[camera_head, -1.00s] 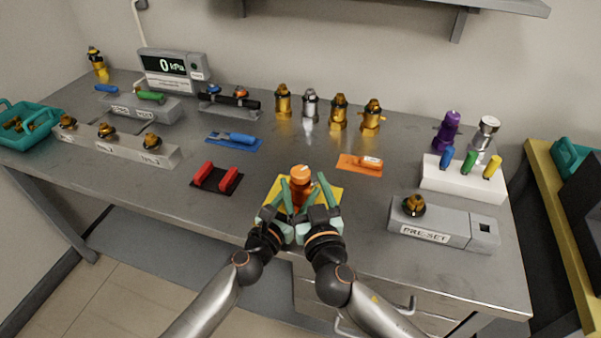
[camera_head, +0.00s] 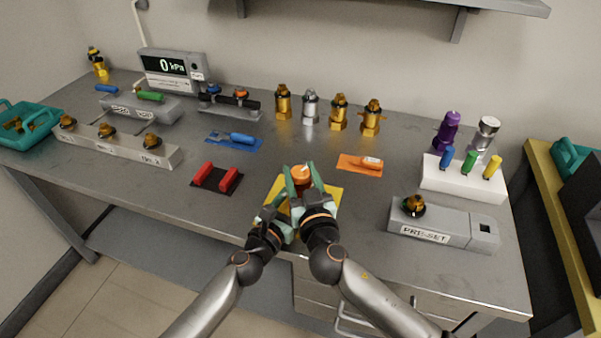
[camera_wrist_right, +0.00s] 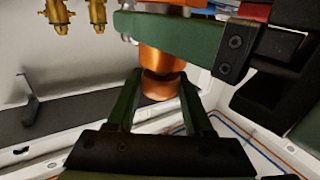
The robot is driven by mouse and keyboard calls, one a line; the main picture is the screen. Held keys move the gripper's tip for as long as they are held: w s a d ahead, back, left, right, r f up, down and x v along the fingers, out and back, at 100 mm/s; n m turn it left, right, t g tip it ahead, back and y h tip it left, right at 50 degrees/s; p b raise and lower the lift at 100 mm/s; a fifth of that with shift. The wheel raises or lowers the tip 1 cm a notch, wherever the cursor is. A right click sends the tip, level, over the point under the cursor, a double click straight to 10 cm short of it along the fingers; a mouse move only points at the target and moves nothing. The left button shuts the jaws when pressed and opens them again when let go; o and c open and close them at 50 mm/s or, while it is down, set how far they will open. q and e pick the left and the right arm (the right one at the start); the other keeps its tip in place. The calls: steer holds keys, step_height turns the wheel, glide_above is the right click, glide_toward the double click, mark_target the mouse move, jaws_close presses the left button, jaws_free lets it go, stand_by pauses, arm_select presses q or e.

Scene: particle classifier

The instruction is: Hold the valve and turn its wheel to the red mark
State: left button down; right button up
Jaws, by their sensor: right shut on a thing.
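The orange valve (camera_wrist_right: 165,58) stands over a yellow mat (camera_head: 328,196) at the front of the bench. Its round wheel (camera_head: 301,172) faces up, with a pale line on top. My right gripper (camera_head: 303,184) is shut on the wheel, a finger on each side. In the right wrist view the coppery wheel (camera_wrist_right: 160,86) sits between its two green fingers. My left gripper (camera_head: 282,218) is lower, beside the valve body. One of its green fingers (camera_wrist_right: 175,38) crosses the body in the wrist view; its other finger is hidden. I cannot make out the red mark.
A red-handled black plate (camera_head: 217,178) lies left of the mat and an orange tool mat (camera_head: 360,165) lies right. The PRESET block (camera_head: 430,235) stands front right. Gold valves (camera_head: 338,112) stand at the back, and a gauge (camera_head: 172,68) reads 0 kPa. Bare bench separates them.

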mark_target(302, 181)
jaws_close()
steer(key=shift+m+h, duration=0.6)
steer(key=shift+h, duration=0.3)
steer(key=o, duration=0.7)
jaws_free()
steer(key=shift+c, duration=0.2)
steer(key=shift+s, duration=0.1)
steer(key=s, duration=0.5)
steer(key=s+d, duration=0.1)
steer(key=s, duration=0.1)
steer(key=shift+s, duration=0.15)
